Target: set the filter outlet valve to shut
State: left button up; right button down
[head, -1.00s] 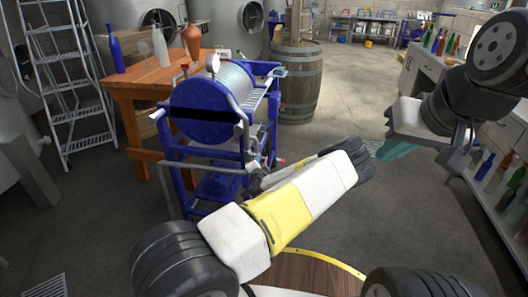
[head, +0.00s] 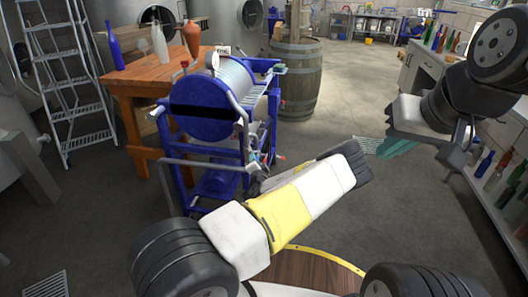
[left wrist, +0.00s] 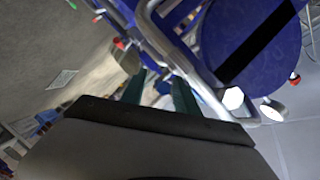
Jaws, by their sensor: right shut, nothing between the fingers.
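The filter (head: 205,112) is a blue wheeled frame with a round blue end plate, a stack of plates and a gauge. A small red-tipped fitting (head: 281,157) shows low on its right side; I cannot tell whether it is the outlet valve or how it is set. In the left wrist view the blue end plate (left wrist: 245,35) is close, and a red-tipped part (left wrist: 118,43) lies just beyond the fingers. My left gripper (left wrist: 160,92) is open beside the frame's pipework; its fingers are hidden behind my arm in the head view. My right gripper (head: 395,149) is shut and empty, away from the filter.
A wooden table (head: 160,75) with bottles and a clay vessel stands behind the filter. A barrel (head: 300,80) is behind it to the right, a ladder (head: 68,85) at left. A counter (head: 425,75) with bottles lines the right. Floor between filter and counter is open.

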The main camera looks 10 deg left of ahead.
pick_arm(q)
jog(key=v, duration=0.8)
